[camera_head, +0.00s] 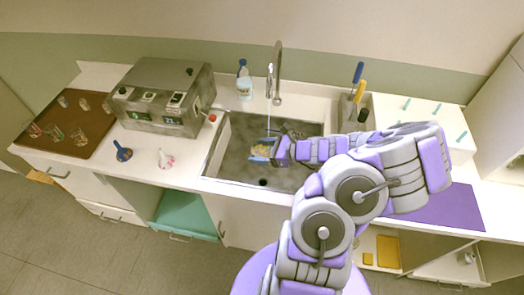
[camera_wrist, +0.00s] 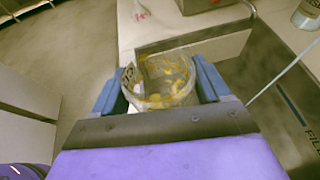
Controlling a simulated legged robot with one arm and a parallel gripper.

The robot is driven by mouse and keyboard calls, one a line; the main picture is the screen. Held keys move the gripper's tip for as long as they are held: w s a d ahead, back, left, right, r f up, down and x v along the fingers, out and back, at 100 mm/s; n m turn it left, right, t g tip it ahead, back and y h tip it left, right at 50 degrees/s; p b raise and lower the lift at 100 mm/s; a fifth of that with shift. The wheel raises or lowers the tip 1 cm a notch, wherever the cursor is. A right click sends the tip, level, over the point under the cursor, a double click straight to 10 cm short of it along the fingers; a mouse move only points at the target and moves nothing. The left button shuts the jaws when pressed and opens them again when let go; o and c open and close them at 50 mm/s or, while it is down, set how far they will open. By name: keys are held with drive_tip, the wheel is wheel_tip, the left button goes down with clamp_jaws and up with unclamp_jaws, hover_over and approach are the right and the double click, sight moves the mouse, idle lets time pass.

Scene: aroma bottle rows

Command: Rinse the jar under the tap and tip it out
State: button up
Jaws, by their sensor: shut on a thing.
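My gripper (camera_head: 272,149) is shut on a clear glass jar (camera_head: 260,151) and holds it over the sink basin (camera_head: 232,160). In the wrist view the jar (camera_wrist: 160,75) sits between my two blue fingers, with yellow bits on or inside its glass. The gripper (camera_wrist: 160,88) grips it from both sides. The tall curved tap (camera_head: 278,75) stands behind the sink. A thin stream of water (camera_head: 268,120) runs down from it close to the jar. In the wrist view the stream passes to the right of the jar. I cannot tell whether water enters the jar.
A blue-capped bottle (camera_head: 244,82) stands behind the sink. A metal machine (camera_head: 160,97) and a brown tray (camera_head: 65,140) with small glasses are at left. Two small flasks stand in front of the machine. A utensil holder (camera_head: 352,112) and a white rack (camera_head: 425,112) are at right.

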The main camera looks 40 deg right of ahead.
drive_tip(key=shift+w+d, duration=0.1)
drive_tip(key=shift+w, duration=0.6)
drive_tip(key=shift+w+d+f, duration=0.15)
drive_tip(key=shift+w+d, duration=0.1)
drive_tip(key=shift+w, duration=0.05)
drive_tip(key=w+d+f+b, duration=0.2)
drive_tip(key=w+d, duration=0.8)
drive_tip(key=d, duration=0.2)
drive_tip(key=shift+w+d+f, duration=0.2)
drive_tip(key=shift+d, duration=0.15)
drive_tip(key=shift+d, duration=0.2)
drive_tip(key=shift+a, duration=0.1)
idle(0.9)
